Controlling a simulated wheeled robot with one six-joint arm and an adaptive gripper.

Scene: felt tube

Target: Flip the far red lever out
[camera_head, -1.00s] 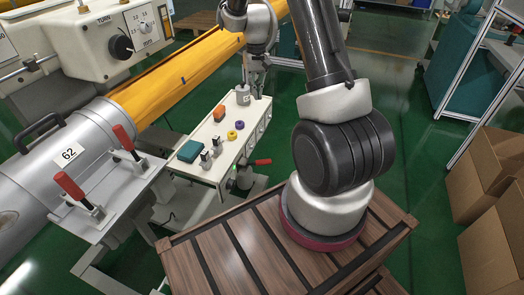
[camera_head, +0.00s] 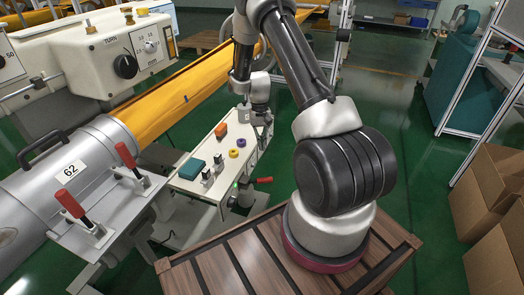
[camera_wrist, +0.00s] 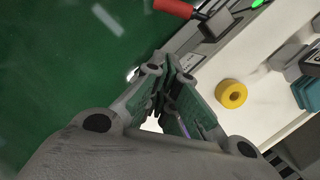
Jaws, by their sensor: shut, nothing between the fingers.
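Two red-handled levers stand tilted on a grey plate beside the metal cylinder in the head view, one nearer (camera_head: 71,203) and one farther back (camera_head: 126,155). Another red lever (camera_head: 263,180) sticks out sideways from the bench's right side, and a red handle (camera_wrist: 174,8) on a dark bracket shows at the top of the wrist view. My gripper (camera_head: 264,138) is over the bench's far right end, apart from all these levers. In the wrist view its fingers (camera_wrist: 168,72) are closed together and empty.
The narrow white bench (camera_head: 205,210) carries a teal block (camera_head: 192,168), an orange block (camera_head: 221,130), a purple ring (camera_head: 241,142) and a yellow ring (camera_head: 233,153). The yellow ring also shows in the wrist view (camera_wrist: 231,93). Cardboard boxes (camera_head: 490,200) stand at the right.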

